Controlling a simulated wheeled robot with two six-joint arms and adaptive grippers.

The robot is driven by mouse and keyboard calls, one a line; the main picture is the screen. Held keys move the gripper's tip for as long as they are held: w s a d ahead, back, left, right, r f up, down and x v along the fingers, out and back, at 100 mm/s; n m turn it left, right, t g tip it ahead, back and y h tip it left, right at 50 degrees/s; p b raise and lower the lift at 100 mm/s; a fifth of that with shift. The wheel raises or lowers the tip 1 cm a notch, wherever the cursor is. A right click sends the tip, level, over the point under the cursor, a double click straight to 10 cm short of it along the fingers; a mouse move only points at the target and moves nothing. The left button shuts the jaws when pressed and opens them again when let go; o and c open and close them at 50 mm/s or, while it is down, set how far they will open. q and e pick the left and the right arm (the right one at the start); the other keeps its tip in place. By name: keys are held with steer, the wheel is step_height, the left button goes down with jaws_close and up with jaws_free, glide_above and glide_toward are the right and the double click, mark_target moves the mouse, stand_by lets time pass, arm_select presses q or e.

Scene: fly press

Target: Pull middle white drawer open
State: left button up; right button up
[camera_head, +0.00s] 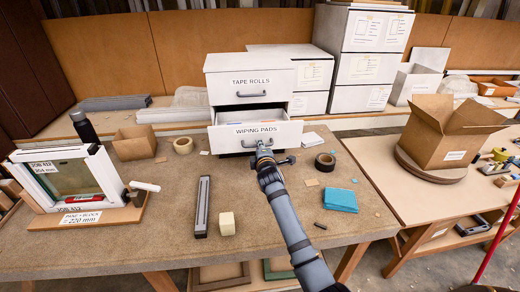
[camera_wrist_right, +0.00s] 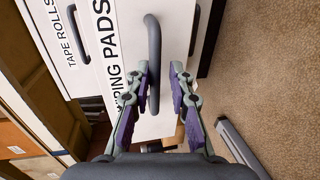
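A white drawer cabinet (camera_head: 212,92) stands at the back of the table. Its upper drawer front (camera_head: 228,92) reads TAPE ROLLS. Below it, the white WIPING PADS drawer (camera_head: 222,140) stands out partway, with a dark gap above its front. My right gripper (camera_head: 264,146) is at this handle. In the right wrist view its fingers (camera_wrist_right: 168,80) are apart, with the handle between them, closer to the left finger. My left gripper is not in view.
A framed fixture (camera_head: 75,178) stands left. An open cardboard box (camera_head: 440,140) is on the right table.

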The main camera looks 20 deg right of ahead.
steer(key=v, duration=1.2)
steer(key=shift+d, duration=0.1)
